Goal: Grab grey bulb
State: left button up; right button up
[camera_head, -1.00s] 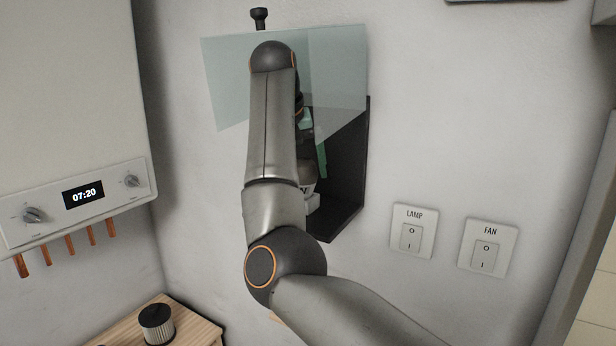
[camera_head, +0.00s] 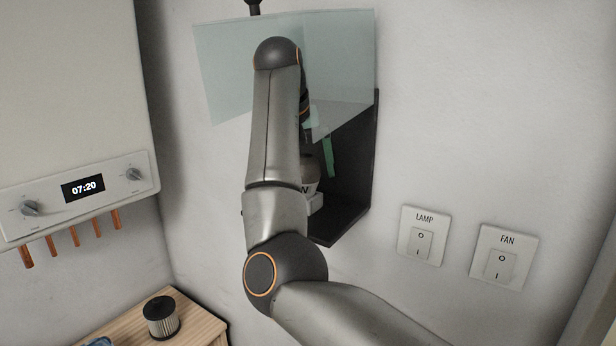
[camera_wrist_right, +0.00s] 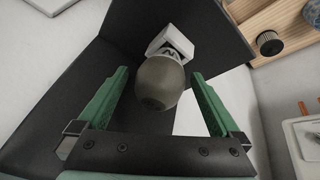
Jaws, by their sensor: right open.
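The grey bulb (camera_wrist_right: 160,82) sits in a white socket (camera_wrist_right: 170,44) inside a dark wall box (camera_wrist_right: 62,105). In the right wrist view my right gripper (camera_wrist_right: 162,82) is open, with one green finger on each side of the bulb. I see gaps between the fingers and the bulb. In the head view my right arm hides most of the bulb, and only a part of the bulb (camera_head: 312,172) shows beside it. A green finger of my right gripper (camera_head: 328,156) shows inside the box (camera_head: 350,180). My left gripper is not in view.
A glass cover (camera_head: 232,70) stands open above the box, behind my arm. LAMP (camera_head: 423,236) and FAN (camera_head: 502,256) switches are on the wall at the right. A boiler (camera_head: 70,100) hangs at the left, above a wooden bench with a black-and-white cylinder (camera_head: 161,318).

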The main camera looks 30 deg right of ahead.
jog(key=shift+c, duration=0.2)
jog(key=c, duration=1.3)
jog(key=shift+d+r, duration=0.1)
